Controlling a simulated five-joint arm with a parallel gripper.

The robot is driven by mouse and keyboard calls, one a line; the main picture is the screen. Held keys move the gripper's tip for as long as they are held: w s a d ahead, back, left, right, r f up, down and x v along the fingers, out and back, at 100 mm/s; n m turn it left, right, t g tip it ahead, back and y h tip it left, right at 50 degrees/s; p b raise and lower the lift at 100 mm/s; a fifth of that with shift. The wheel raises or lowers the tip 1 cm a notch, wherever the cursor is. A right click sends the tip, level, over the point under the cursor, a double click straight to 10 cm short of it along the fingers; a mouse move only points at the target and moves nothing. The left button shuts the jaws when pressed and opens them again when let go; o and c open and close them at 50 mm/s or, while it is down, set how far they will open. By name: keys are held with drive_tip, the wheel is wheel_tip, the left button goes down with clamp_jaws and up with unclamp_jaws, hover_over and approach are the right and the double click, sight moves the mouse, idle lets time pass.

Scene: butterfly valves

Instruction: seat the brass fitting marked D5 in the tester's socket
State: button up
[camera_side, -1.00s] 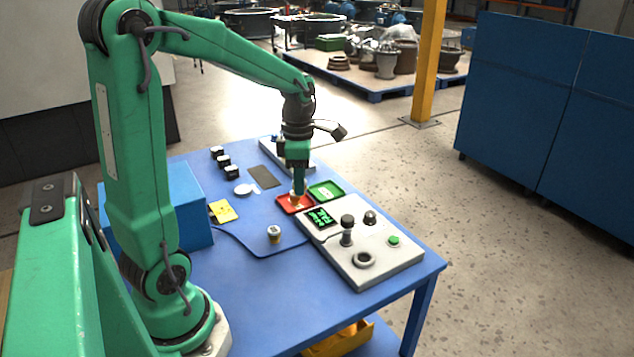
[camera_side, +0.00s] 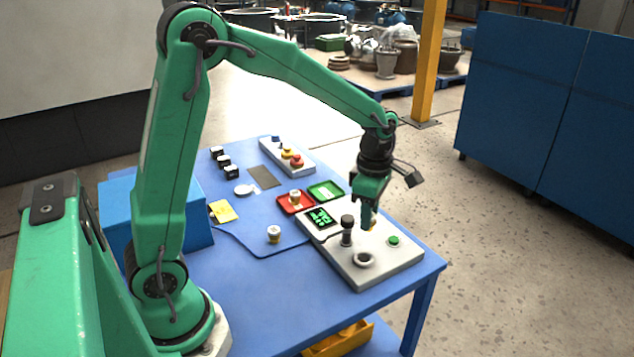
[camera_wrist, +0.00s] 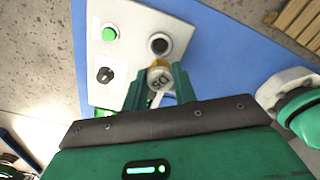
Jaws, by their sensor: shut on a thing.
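My gripper (camera_side: 368,224) is shut on a brass fitting (camera_wrist: 159,76). In the wrist view the fitting sits between the fingertips; the marking on its pale top looks upside down and I cannot read it surely. In the side view the gripper hangs above the far right half of the pale tester (camera_side: 340,264), and only a sliver of the fitting shows. The tester's socket (camera_side: 363,260) is a dark ring at its near side, empty. In the wrist view the socket (camera_wrist: 159,44) lies just beyond the held fitting, apart from it.
A dark-knobbed lever (camera_side: 347,230) stands between display (camera_side: 321,217) and socket. A green button (camera_side: 394,241) is at the right. One fitting stands in the red tray (camera_side: 283,207), another (camera_side: 274,234) on the mat. The green tray (camera_side: 326,190) holds no fitting that I see.

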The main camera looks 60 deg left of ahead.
drive_tip(key=shift+f, duration=1.9)
drive_tip(key=shift+f, duration=0.15)
drive_tip(key=shift+f, duration=1.6)
drive_tip(key=shift+f, duration=1)
idle(0.4)
drive_tip(key=o, duration=1.5)
drive_tip(key=shift+r, duration=0.15)
drive_tip(key=shift+r, duration=3.6)
